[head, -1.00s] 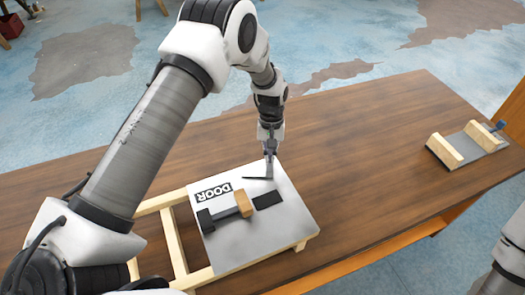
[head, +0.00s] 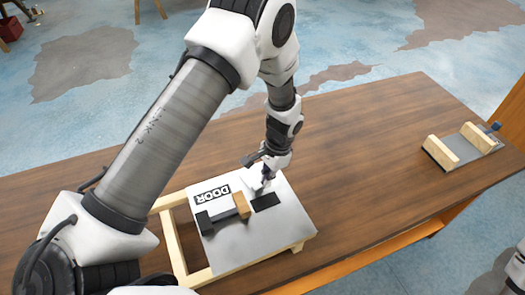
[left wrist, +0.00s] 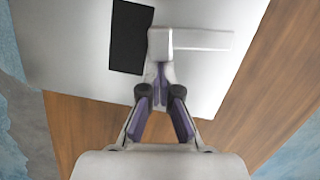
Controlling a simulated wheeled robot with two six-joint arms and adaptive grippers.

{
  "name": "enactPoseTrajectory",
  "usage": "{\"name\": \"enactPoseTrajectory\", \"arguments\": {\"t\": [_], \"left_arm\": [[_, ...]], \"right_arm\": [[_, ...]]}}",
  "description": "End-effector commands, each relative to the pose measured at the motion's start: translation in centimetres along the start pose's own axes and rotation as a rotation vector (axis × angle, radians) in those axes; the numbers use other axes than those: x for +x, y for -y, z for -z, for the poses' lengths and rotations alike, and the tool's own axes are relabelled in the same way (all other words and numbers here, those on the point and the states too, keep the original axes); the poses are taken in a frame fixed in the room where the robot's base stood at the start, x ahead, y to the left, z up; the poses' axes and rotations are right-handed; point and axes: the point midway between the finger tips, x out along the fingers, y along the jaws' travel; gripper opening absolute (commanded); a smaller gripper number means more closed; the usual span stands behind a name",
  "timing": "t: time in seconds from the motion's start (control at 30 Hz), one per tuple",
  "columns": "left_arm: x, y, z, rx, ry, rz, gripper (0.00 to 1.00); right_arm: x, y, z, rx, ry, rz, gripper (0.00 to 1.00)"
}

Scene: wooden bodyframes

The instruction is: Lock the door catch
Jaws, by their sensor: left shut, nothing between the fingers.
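The grey door panel (head: 235,245), marked DOOR, lies on a pale wooden frame (head: 186,276) on the table. The catch has a dark bar (head: 222,215) and an upright wooden block (head: 241,205) at its right end. A flat black rectangle (head: 265,201) lies to the right of the block, apart from it. It also shows in the left wrist view (left wrist: 128,36). My left gripper (head: 260,182) is shut and empty, low over the panel, behind the block and rectangle. In the wrist view its fingertips (left wrist: 160,72) meet beside a pale bar (left wrist: 200,40) I cannot identify.
A second small board with two wooden rails (head: 465,145) stands at the right end of the brown table (head: 370,130). The table between it and the door panel is clear. My right arm shows only at the lower right edge.

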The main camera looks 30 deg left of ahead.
Motion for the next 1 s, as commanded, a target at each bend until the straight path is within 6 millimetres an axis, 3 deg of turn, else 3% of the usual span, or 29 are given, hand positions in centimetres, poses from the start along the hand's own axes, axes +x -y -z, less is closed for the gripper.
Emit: {"name": "enactPoseTrajectory", "arguments": {"t": [0.4, 1.0], "left_arm": [[0.4, -0.6, -1.5, 0.197, 0.001, 0.049, 0.0], [0.5, -0.6, -1.7, 0.222, 0.002, 0.055, 0.0]], "right_arm": [[-0.5, 0.0, 0.0, 0.0, 0.0, 0.0, 0.0], [-0.5, 0.0, 0.0, 0.0, 0.0, 0.0, 0.0]]}}
